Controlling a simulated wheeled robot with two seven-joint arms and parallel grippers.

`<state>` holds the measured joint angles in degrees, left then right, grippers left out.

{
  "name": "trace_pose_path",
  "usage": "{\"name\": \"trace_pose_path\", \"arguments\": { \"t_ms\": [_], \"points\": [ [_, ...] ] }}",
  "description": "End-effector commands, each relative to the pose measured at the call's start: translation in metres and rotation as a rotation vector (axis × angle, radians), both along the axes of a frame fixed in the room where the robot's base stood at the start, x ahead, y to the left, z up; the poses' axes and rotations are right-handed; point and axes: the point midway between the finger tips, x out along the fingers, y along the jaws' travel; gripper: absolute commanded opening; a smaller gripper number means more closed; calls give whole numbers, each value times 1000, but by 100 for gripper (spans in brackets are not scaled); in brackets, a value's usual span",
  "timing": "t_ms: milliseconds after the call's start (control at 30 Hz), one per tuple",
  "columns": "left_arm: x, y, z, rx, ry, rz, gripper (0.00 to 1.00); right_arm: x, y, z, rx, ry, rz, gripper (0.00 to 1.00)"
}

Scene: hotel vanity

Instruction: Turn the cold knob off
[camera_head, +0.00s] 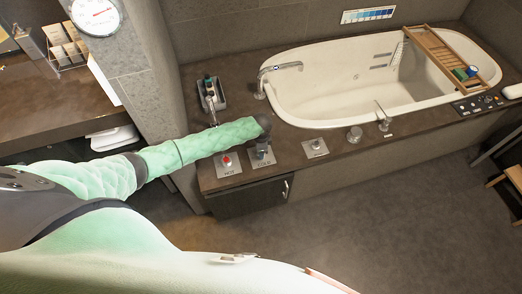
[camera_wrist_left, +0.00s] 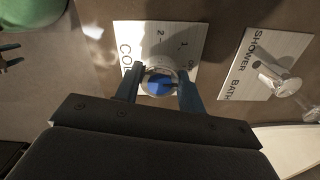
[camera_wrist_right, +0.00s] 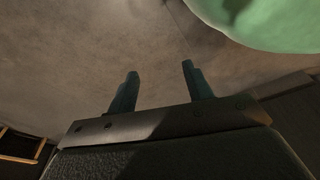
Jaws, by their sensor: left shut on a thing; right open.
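The cold knob (camera_wrist_left: 158,82) is a round knob with a blue cap on a white plate marked COLD (camera_wrist_left: 124,42) in the left wrist view. My left gripper (camera_wrist_left: 158,88) is shut on it, one finger at each side. In the head view the left gripper (camera_head: 262,146) comes down over the cold plate (camera_head: 262,160), and the knob itself is mostly hidden behind it. My right gripper (camera_wrist_right: 158,72) is open and empty in the right wrist view, with only grey floor behind its fingers.
The hot knob (camera_head: 227,160), with a red cap, sits just left of the cold plate. The shower/bath selector (camera_head: 316,147) is to the right. A bathtub (camera_head: 330,110) with a wooden tray (camera_head: 440,60) lies behind. A bottle caddy (camera_head: 211,93) stands at the back left.

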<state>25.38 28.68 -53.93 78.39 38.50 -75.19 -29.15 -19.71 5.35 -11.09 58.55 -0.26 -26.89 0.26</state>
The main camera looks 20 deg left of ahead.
Motion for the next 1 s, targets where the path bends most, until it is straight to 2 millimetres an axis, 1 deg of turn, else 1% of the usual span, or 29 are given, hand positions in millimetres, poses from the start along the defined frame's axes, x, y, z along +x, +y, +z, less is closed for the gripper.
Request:
{"name": "trace_pose_path", "arguments": {
  "t_ms": [233,267,300,367,633,767,833,900,1000],
  "points": [
    [1,0,1,-1,-1,1,16,-1,0,0,0,0,0,51],
    [1,0,1,-1,-1,1,41,-1,0,-1,0,0,0,51],
    [1,0,1,-1,-1,1,49,-1,0,-1,1,1,-1,51],
    [1,0,1,-1,-1,1,61,-2,1,-1,1,2,-1,51],
    [0,0,0,0,-1,1,61,-2,3,-2,3,4,-1,51],
    [1,0,6,-1,-1,1,61,0,3,-4,2,7,-2,51],
    [1,0,13,-1,-3,1,61,4,5,-4,2,7,-2,51],
    [1,0,23,-1,-3,0,61,12,10,5,8,-2,-2,51],
    [1,0,39,-1,-4,0,61,18,15,13,11,3,-5,51]
  ]
}}
